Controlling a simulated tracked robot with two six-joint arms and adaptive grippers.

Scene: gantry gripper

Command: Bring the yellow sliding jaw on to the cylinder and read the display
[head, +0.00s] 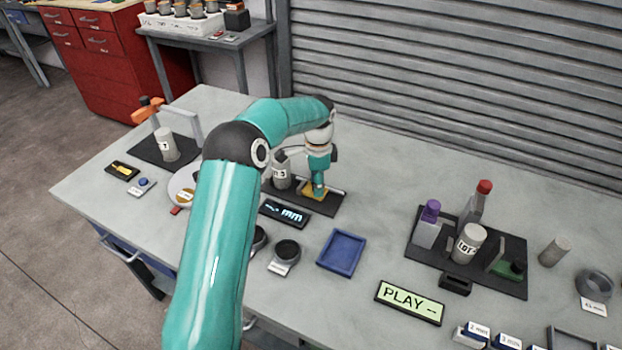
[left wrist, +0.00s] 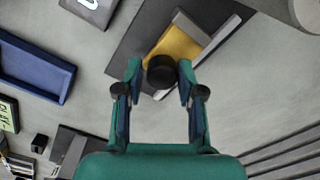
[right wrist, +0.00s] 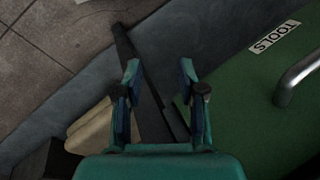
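The yellow sliding jaw (head: 314,190) sits on a dark base plate (head: 327,208) with a light rail. In the left wrist view the yellow jaw (left wrist: 180,45) carries a round black knob (left wrist: 161,70). My left gripper (head: 318,180) points down over the jaw. In its wrist view the fingers (left wrist: 160,68) stand on both sides of the knob, with slim gaps. The grey cylinder (head: 281,178), marked 3, stands left of the jaw, apart from it and partly hidden by my arm. The display (head: 284,213) shows dashes and "mm". My right gripper (right wrist: 160,70) is open and empty.
A blue tray (head: 341,253) lies in front of the gauge. A dark tray (head: 515,285) with bottles and a can is to the right. A green PLAY sign (head: 410,301) is near the front. Below my right gripper is a green surface (right wrist: 250,90) labelled TOOLS.

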